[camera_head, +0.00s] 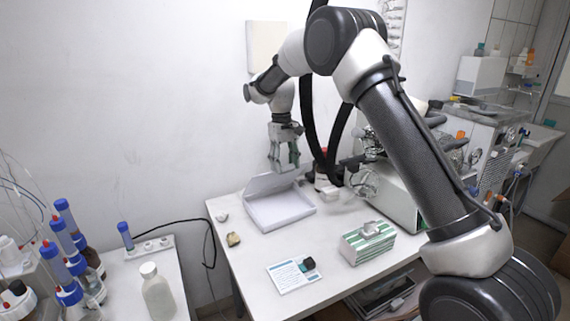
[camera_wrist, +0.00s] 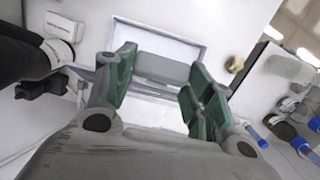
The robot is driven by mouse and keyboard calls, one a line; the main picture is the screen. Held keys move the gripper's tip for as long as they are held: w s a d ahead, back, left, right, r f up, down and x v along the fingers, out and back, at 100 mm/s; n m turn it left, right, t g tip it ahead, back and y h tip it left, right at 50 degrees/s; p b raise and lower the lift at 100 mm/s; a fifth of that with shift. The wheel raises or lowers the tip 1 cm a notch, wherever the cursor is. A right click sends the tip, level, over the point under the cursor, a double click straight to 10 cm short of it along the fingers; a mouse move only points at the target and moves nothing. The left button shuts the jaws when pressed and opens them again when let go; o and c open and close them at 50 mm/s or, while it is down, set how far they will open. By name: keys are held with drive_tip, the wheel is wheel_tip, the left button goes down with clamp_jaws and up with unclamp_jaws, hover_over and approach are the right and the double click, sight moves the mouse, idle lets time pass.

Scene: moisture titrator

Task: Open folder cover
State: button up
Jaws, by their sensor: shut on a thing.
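The white folder (camera_head: 281,210) is a shallow box on the table, with its open inside facing up. Its cover (camera_head: 262,184) stands raised and tilted at the back edge. My gripper (camera_head: 285,168) is at the cover's top edge, pointing down, shut on the cover. In the wrist view the green fingers of my gripper (camera_wrist: 160,80) are spread to either side, and the folder's pale inside (camera_wrist: 160,42) lies beyond them. The exact contact with the cover is hidden.
A striped box (camera_head: 367,244) and a printed card (camera_head: 292,275) with a dark item stand at the front of the table. A small brown object (camera_head: 233,239) lies left of the folder. Glassware and a machine (camera_head: 395,200) are to the right.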

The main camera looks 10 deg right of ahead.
drive_tip(key=shift+r, duration=0.1)
idle(0.5)
drive_tip(key=o, duration=1.5)
drive_tip(key=shift+c, duration=0.2)
wheel_tip(320, 180, up, 12)
drive_tip(key=w, duration=0.1)
drive_tip(key=shift+w+a, duration=0.2)
drive_tip(key=shift+a, duration=0.1)
drive_tip(key=shift+c, duration=0.4)
